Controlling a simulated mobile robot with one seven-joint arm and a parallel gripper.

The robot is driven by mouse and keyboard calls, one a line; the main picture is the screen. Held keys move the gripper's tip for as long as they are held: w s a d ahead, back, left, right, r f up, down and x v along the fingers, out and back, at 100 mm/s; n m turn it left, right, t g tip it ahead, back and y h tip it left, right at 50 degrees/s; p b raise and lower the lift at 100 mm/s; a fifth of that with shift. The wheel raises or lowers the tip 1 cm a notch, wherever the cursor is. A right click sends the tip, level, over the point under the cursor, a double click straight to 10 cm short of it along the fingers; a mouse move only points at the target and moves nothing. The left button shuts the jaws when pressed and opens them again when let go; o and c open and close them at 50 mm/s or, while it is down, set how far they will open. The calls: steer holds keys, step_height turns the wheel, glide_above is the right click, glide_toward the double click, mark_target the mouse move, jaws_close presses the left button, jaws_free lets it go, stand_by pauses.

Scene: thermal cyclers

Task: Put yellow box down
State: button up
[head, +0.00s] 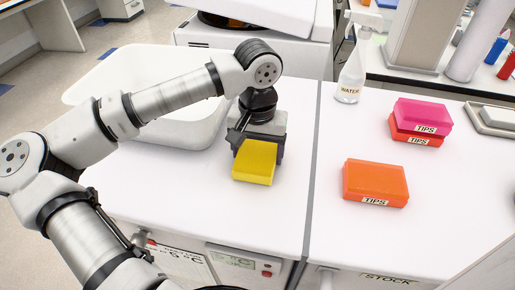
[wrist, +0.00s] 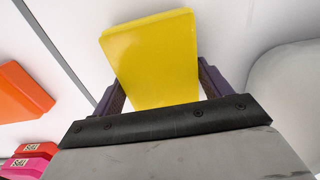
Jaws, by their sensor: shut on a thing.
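The yellow box (head: 255,163) is held by my gripper (head: 258,152) over the white bench top, left of the dark seam, in the head view. In the wrist view the yellow box (wrist: 155,62) sits between the two dark fingers of my gripper (wrist: 160,85), tilted in the picture. My gripper is shut on it. I cannot tell whether the underside of the box touches the bench.
An orange tips box (head: 375,182) lies right of the seam, with pink (head: 424,113) and red (head: 415,135) tips boxes stacked behind it. A white tub (head: 105,82) stands at the left, and a water spray bottle (head: 353,70) at the back. The bench around the yellow box is clear.

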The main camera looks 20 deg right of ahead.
mark_target(258, 149)
steer(key=shift+f, duration=0.1)
steer(key=o, duration=1)
steer(key=shift+o, duration=0.2)
step_height(258, 149, up, 12)
